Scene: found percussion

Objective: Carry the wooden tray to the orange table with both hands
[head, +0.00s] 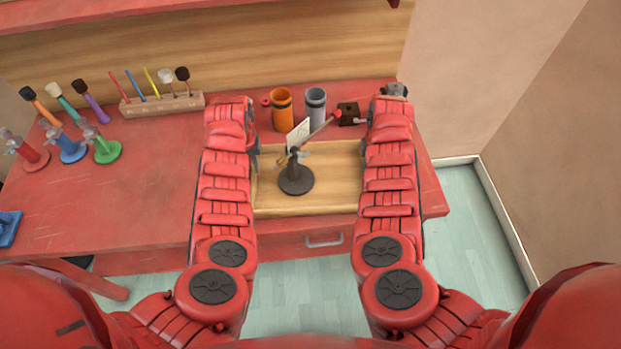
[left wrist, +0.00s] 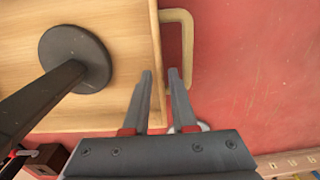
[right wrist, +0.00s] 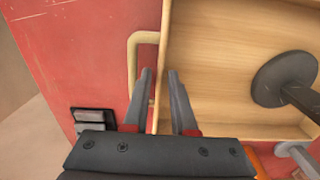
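The wooden tray (head: 335,192) lies on the red table, between my two arms. A dark stand (head: 296,180) with a round base and a tilted arm is in it. In the left wrist view, my left gripper (left wrist: 160,78) is over the tray's side wall beside a pale handle (left wrist: 188,55); its fingers are apart. In the right wrist view, my right gripper (right wrist: 160,78) is likewise over the opposite wall by the other handle (right wrist: 131,75), fingers apart. Contact with the tray cannot be made out. My left gripper shows partly in the head view (head: 255,156). No orange table is in view.
The red table (head: 150,195) has bare room left of the tray. Behind the tray stand an orange cup (head: 282,110), a grey cup (head: 315,109) and a small dark box (head: 348,113). A mallet rack (head: 162,106) and several coloured stands are at the left. Open floor (head: 470,215) lies right.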

